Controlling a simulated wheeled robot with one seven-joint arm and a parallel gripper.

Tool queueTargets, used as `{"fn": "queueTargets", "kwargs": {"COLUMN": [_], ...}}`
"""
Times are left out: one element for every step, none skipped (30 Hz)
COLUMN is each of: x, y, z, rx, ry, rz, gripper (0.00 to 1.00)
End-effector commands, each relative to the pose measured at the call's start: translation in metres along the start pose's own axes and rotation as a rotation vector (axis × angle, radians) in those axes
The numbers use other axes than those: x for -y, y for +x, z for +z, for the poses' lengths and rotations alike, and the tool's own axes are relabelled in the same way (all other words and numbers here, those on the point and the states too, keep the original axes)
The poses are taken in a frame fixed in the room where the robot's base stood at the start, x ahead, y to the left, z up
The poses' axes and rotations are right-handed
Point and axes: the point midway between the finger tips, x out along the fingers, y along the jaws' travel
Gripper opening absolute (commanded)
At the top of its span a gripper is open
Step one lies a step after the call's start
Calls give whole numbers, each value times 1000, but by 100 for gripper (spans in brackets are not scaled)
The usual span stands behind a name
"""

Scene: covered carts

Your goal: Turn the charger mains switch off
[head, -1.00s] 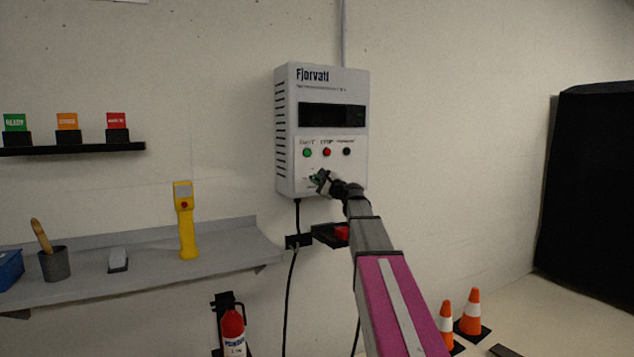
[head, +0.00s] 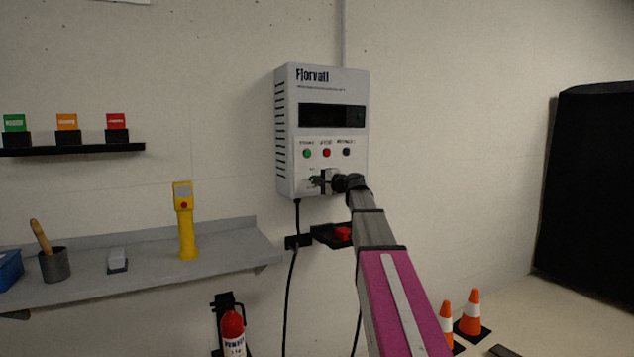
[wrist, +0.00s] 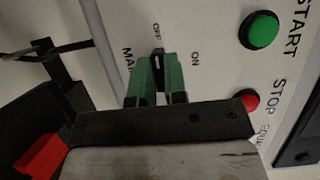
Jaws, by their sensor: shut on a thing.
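The white charger box (head: 333,85) hangs on the wall, with green, red and black buttons above its mains switch. In the wrist view, the mains switch (wrist: 159,56) is a small dark knob with a pale mark, between OFF and ON labels. Its visible end appears to point toward OFF. My gripper (head: 316,181) is at the lower front of the charger. In the wrist view, the green fingers of my gripper (wrist: 158,75) are shut on the knob, one on each side. Much of the knob is hidden between them.
The green START button (wrist: 259,30) and red STOP button (wrist: 245,101) are close to my gripper. A black holder with a red part (head: 341,233) is below the charger. A grey shelf (head: 220,240) with a yellow device is at left. Cones (head: 470,310) stand at lower right.

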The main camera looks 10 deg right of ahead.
Motion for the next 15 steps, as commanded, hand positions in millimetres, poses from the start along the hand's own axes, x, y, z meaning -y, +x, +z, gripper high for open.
{"fn": "queueTargets", "kwargs": {"x": [0, 0, -1, -1, -1, -1, -1, -1, -1, -1, -1, -1, -1, -1, -1], "y": [0, 0, 0, 0, 0, 0, 0, 0, 0, 0, 0, 0, 0, 0, 0], "z": [1, 1, 1, 1, 1, 1, 1, 1, 1, 1, 1, 1, 1, 1, 1], "rx": [2, 2, 2, 2, 2, 2, 2, 2, 2, 2, 2, 2, 2, 2, 2], "ry": [-5, -6, -7, -7, -7, -7, -7, -7, -7, -7, -7, -7, -7, -7, -6], "rz": [3, 3, 3, 3, 4, 3, 3, 3, 3, 3, 3, 3, 3, 3, 3], "gripper": [0, 0, 0, 0, 0, 0, 0, 0, 0, 0, 0, 22, 32, 38, 38]}}
